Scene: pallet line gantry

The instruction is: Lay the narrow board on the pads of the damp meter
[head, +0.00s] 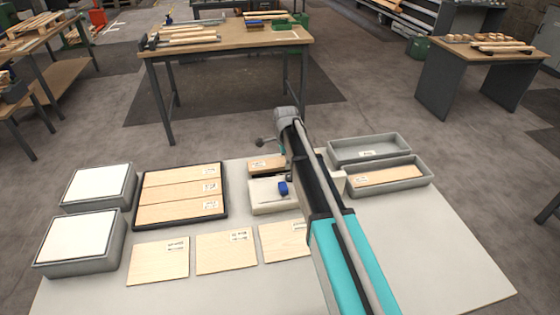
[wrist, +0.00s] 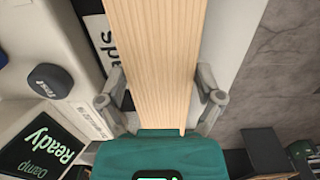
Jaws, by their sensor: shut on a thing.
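My gripper (wrist: 161,80) is shut on the narrow board (wrist: 158,45), with one finger on each long side. The board runs out of the top of the wrist view. The damp meter is a cream casing (head: 268,201) with a blue button (head: 283,188). In the wrist view its dark screen (wrist: 42,148), reading "Ready" and "Damp", lies left of the board. In the head view my arm hides the gripper and part of the meter. A short piece of wood (head: 262,163) shows behind the meter. I cannot tell whether the board touches the pads.
A black tray (head: 138,203) with several boards lies left of the meter, beside two grey boxes (head: 113,257) with white tops. Loose boards (head: 158,261) lie in front. At right stand an empty grey bin (head: 345,158) and another (head: 427,182) holding a board. The table's right front is clear.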

